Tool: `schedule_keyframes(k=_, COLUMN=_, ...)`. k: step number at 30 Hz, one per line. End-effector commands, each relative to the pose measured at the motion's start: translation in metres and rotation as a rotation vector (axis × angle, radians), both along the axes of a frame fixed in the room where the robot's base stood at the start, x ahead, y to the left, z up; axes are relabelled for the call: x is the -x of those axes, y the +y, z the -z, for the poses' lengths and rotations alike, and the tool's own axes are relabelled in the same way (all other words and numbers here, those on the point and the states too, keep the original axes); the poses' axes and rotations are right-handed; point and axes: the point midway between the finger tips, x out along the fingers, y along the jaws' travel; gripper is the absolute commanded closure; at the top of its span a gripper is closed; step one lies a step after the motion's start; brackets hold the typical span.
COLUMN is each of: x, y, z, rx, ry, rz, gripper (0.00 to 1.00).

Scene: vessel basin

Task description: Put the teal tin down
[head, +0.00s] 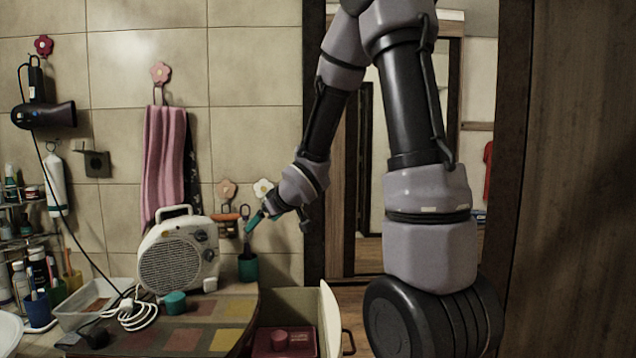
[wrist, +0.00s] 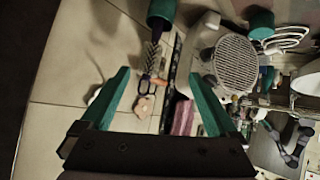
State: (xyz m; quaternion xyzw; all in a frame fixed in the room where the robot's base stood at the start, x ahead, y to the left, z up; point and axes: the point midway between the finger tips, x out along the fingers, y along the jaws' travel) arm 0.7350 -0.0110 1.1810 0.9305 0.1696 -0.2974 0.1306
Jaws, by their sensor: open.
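A short teal tin (head: 175,303) stands upright on the tiled counter top, in front of the white heater. It also shows at the top right of the wrist view (wrist: 261,22). A second teal container (head: 248,267), a cup, stands at the counter's right end; in the wrist view (wrist: 162,8) a brush (wrist: 154,50) appears to stick out of it. My gripper (head: 256,218) is above that cup, apart from it. In the wrist view its teal fingers (wrist: 163,82) are wide apart with nothing held between them.
The white heater (head: 178,258) and its coiled white cable (head: 138,314) take up the counter's middle. A clear tray (head: 95,303) and bottles are at the left. An open drawer (head: 285,340) with a dark red box is below right.

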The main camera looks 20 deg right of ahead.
Motion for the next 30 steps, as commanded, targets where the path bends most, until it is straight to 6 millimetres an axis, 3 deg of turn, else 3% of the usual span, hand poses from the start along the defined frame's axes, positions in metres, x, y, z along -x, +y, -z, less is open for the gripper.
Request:
schedule_keyframes(k=1, x=0.01, y=-0.016, z=-0.024, rx=-0.001, ry=0.007, rz=0.076, gripper=0.05)
schedule_keyframes(k=3, x=0.029, y=-0.036, z=-0.048, rx=-0.015, ry=0.039, rz=0.18, gripper=0.05)
schedule_keyframes(k=9, x=0.106, y=-0.071, z=-0.101, rx=-0.127, ry=0.155, rz=0.428, gripper=0.05)
schedule_keyframes(k=13, x=0.166, y=-0.073, z=-0.124, rx=-0.246, ry=0.247, rz=0.534, gripper=0.05)
schedule_keyframes(k=18, x=0.23, y=-0.06, z=-0.14, rx=-0.394, ry=0.358, rz=0.591, gripper=0.05)
schedule_keyframes(k=24, x=0.264, y=-0.047, z=-0.146, rx=-0.475, ry=0.425, rz=0.599, gripper=0.0)
schedule_keyframes(k=30, x=0.266, y=-0.046, z=-0.145, rx=-0.487, ry=0.437, rz=0.606, gripper=0.0)
